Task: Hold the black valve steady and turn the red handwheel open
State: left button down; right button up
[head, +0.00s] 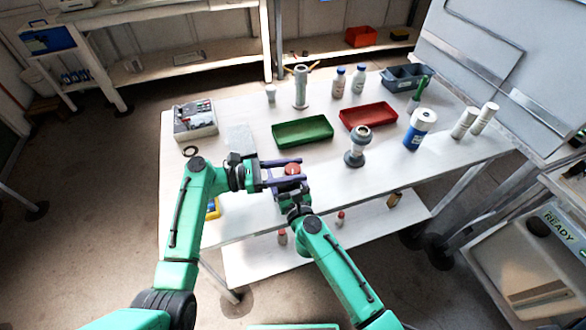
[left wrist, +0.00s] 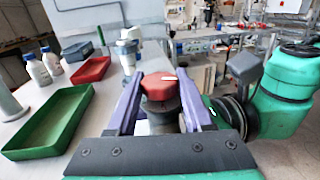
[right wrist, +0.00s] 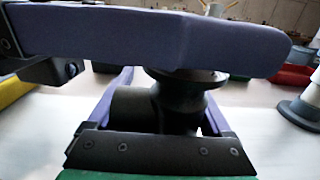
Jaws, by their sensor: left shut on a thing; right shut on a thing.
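The red handwheel (head: 292,169) sits on top of the black valve, near the table's front edge. My left gripper (head: 301,170) comes in from the left with its purple fingers on either side of the handwheel and is shut on it; the left wrist view shows the red wheel (left wrist: 158,87) between them. The black valve (right wrist: 172,103) stands upright in the right wrist view. My right gripper (head: 294,197) comes from the front, below the left one, and is shut on the valve body. A left finger crosses the top of the right wrist view and hides the wheel.
A green tray (head: 302,132), a red tray (head: 368,115) and a grey fitting (head: 357,146) stand behind and to the right. Bottles and rolls stand farther back and right. A meter box (head: 195,120) stands at the left. The right front tabletop is clear.

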pick_arm(q)
jog(key=shift+f+t, duration=0.1)
jog(key=shift+t, duration=0.2)
jog(key=n+t+y, duration=0.2)
jog(key=n+t, duration=0.2)
jog(key=t, duration=0.1)
jog(key=shift+n+t+y, duration=1.9)
jog(key=shift+t+y, duration=0.1)
jog(key=shift+t, duration=0.4)
jog(key=shift+c, duration=1.5)
grip_release()
jog(key=shift+w, duration=0.1)
